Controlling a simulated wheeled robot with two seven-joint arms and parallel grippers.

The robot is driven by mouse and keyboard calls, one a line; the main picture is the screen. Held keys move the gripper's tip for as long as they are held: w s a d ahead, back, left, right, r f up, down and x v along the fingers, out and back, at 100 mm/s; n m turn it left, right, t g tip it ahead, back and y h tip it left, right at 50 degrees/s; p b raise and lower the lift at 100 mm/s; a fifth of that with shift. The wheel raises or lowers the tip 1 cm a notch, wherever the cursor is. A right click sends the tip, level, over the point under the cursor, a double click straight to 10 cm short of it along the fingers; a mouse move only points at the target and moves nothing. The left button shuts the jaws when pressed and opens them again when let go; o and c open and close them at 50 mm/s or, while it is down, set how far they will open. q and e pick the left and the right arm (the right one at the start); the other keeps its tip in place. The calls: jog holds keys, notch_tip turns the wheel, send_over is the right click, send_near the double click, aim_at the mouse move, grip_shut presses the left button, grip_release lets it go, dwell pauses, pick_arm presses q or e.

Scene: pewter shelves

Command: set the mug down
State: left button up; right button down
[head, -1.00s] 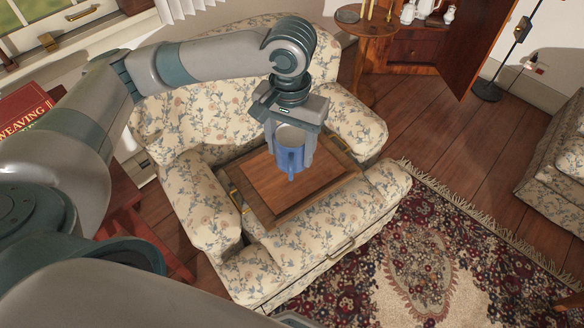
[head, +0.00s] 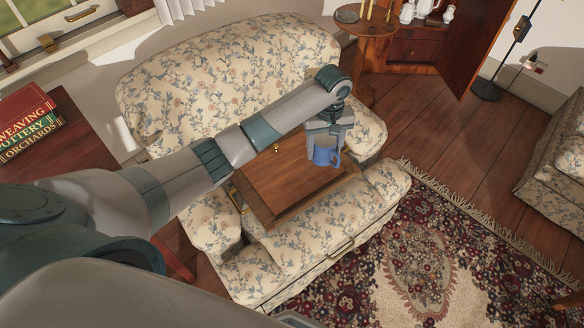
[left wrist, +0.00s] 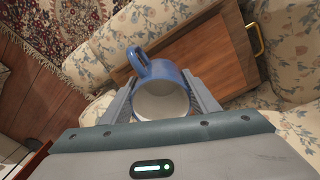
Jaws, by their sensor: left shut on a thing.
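A blue mug (head: 325,151) with a pale inside is held upright in my left gripper (head: 324,140). In the left wrist view the mug (left wrist: 158,82) sits between the two fingers of the gripper (left wrist: 160,98), with its handle pointing up in the picture. The mug is over the right part of a wooden tray (head: 285,190) with brass handles, which lies on the floral sofa (head: 230,75). In the left wrist view the tray (left wrist: 205,52) is behind the mug. I cannot tell whether the mug's base touches the tray. My right gripper is not in view.
A side table (head: 75,125) with stacked books (head: 28,122) stands at the left. A round table (head: 366,25) with candlesticks is behind the sofa's right end. A patterned rug (head: 420,250) lies in front. The tray's middle is mostly clear, apart from a small brass knob-like thing (head: 277,148).

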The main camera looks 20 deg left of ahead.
pick_arm(q)
jog(key=shift+s+a+f, duration=0.1)
jog(key=shift+f, duration=0.5)
jog(key=shift+s+a+f, duration=0.1)
jog(key=shift+f, duration=0.5)
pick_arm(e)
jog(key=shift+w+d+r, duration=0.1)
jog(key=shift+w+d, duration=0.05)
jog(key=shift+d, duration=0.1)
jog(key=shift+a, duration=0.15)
